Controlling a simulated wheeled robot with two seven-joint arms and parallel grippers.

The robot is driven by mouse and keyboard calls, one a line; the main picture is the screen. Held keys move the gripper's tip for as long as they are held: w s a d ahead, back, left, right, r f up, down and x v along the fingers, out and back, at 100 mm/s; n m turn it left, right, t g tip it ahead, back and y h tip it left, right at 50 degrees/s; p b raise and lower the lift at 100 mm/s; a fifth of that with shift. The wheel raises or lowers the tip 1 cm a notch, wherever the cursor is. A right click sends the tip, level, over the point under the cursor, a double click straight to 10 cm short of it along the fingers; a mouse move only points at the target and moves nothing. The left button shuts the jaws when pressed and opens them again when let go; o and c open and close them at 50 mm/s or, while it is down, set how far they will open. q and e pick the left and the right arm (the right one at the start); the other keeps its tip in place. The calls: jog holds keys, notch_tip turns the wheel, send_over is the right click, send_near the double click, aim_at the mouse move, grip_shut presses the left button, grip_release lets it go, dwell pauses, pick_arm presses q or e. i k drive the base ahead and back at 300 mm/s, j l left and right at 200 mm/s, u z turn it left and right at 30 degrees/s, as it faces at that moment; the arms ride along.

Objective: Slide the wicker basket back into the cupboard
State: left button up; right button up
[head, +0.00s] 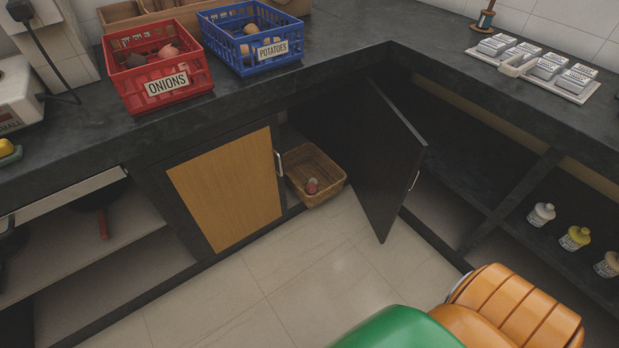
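The wicker basket (328,191) is at the low opening of the corner cupboard, to the right of a wood-panelled door (225,190). Its front part sticks out past the cupboard front above the tiled floor, and its back part is in the dark interior. Neither of my grippers shows. Green and orange parts at the bottom right look like my own body.
On the counter stand a red onion crate (165,88), a blue potato crate (265,63) and a white tray (515,70) with small boxes. Several bottles (575,238) stand on the right lower shelf. The floor (310,265) before the basket is clear.

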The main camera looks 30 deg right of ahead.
aim_at(334, 188)
jog(key=i+l, duration=0.3)
jog(key=l, duration=0.2)
jog(key=i+l, duration=0.3)
jog(key=l, duration=0.15)
jog(key=i+l, duration=0.35)
jog(key=l, duration=0.15)
